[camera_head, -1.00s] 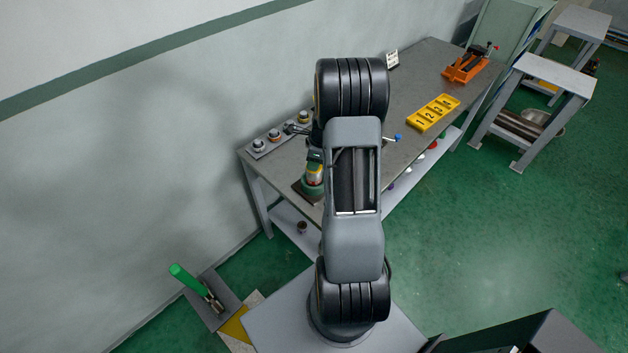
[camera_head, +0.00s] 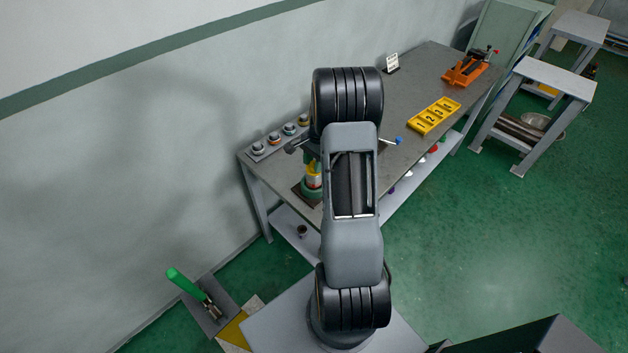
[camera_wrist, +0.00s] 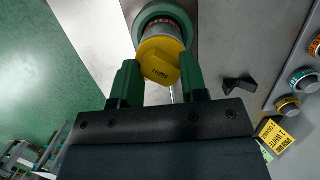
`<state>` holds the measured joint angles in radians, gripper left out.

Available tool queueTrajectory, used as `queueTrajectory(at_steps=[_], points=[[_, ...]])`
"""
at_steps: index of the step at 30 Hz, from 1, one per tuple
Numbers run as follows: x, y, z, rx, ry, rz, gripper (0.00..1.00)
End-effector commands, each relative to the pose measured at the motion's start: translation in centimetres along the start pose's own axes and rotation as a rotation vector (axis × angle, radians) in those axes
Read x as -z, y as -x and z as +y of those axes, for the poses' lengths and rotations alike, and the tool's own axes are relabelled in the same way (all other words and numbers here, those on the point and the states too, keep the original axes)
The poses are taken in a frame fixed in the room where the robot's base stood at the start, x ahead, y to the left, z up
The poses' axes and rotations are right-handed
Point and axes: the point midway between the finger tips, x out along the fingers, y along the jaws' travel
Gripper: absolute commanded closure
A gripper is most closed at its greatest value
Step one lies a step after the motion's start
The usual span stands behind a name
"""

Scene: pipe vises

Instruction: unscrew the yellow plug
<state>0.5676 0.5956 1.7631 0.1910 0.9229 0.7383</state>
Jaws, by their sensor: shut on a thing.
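The yellow plug (camera_wrist: 158,62), with dark lettering on its flat end face, sits on the end of a pipe held in a green vise (camera_wrist: 153,13). The plug still lines up with the pipe. Whether its thread is loose cannot be told.
A rail with several round fittings (camera_head: 274,138) lies along the wall side of the grey bench (camera_head: 405,80). A yellow numbered tray (camera_head: 434,115), a small white sign (camera_head: 392,62) and an orange vise (camera_head: 466,70) stand farther back. A blue-tipped handle (camera_head: 398,140) sticks out right of my arm.

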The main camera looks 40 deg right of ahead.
Motion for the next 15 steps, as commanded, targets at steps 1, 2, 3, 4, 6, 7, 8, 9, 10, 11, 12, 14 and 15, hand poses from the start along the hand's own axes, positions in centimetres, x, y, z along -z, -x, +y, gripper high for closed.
queueTrajectory(at_steps=[1,2,3,4,6,7,8,9,10,11,12,14,15], points=[[0.03,-0.15,-0.05,-0.021,0.097,0.001,0.88],[0.0,-0.14,-0.05,-0.034,0.162,0.0,0.88],[0.0,-0.11,-0.07,-0.052,0.247,0.001,0.88],[0.0,-0.09,-0.08,-0.064,0.312,0.001,0.88],[-0.01,-0.07,-0.04,-0.095,0.461,0.001,0.88],[0.0,-0.07,-0.03,-0.108,0.523,0.001,0.88],[-0.02,-0.05,-0.04,-0.12,0.582,0.001,0.88],[-0.03,-0.03,-0.04,-0.136,0.657,0.001,0.88],[-0.05,-0.02,-0.04,-0.145,0.709,0.0,0.88],[-0.03,-0.01,-0.04,-0.155,0.756,0.001,0.88],[-0.03,0.01,-0.03,-0.166,0.811,0.001,0.88],[-0.02,0.03,-0.02,-0.179,0.877,0.001,0.88],[0.0,0.05,0.0,-0.186,0.91,0.001,0.88]])
